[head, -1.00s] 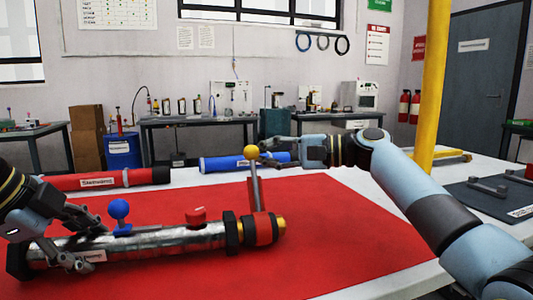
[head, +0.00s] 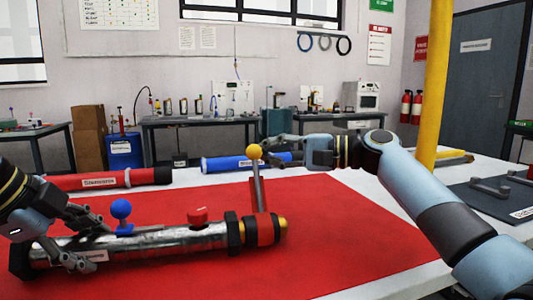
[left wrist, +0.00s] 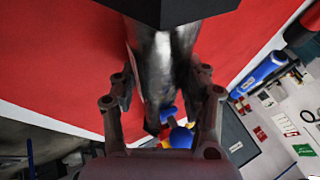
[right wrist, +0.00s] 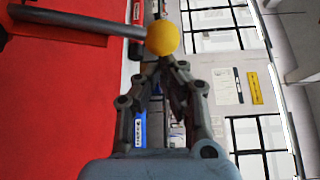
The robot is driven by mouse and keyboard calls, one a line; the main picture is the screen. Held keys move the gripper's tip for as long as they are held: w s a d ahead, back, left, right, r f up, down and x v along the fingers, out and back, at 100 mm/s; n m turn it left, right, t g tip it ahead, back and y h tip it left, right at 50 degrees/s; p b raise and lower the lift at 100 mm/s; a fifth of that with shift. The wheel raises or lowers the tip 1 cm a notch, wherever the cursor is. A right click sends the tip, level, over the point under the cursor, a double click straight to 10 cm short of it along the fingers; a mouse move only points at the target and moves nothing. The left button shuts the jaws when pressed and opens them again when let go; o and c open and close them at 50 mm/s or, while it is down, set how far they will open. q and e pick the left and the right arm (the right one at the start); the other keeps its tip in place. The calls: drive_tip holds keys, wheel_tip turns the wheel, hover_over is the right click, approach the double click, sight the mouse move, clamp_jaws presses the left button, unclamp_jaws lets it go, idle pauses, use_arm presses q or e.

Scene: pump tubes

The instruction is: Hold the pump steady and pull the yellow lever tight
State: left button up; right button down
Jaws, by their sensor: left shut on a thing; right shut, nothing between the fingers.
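The silver pump (head: 178,239) lies on the red mat (head: 330,215) with a blue ball knob (head: 121,209), a red cap (head: 198,214) and a dark collar. Its lever (head: 259,193) stands nearly upright, topped by a yellow ball (head: 254,151). My left gripper (head: 92,243) is shut around the pump body near its left end; the left wrist view shows the body (left wrist: 155,75) between the fingers. My right gripper (head: 267,149) is shut and empty. Its fingertips are right beside the yellow ball, which also shows in the right wrist view (right wrist: 163,37); I cannot tell if they touch.
A red tube (head: 90,181) and a blue tube (head: 222,163) lie behind the mat. A yellow post (head: 436,80) rises at the right, near a dark tray (head: 470,198). The mat right of the pump is clear.

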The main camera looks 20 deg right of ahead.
drive_tip(key=s+r+n+y, duration=0.2)
drive_tip(key=s+n+y, duration=0.3)
drive_tip(key=s+n, duration=0.5)
drive_tip(key=shift+s+a, duration=0.35)
drive_tip(key=shift+s, duration=1.8)
wheel_tip(320, 180, up, 3)
drive_tip(key=w+d, duration=0.1)
drive_tip(key=w, duration=0.2)
drive_tip(key=v, duration=1)
drive_tip(key=shift+f, duration=0.3)
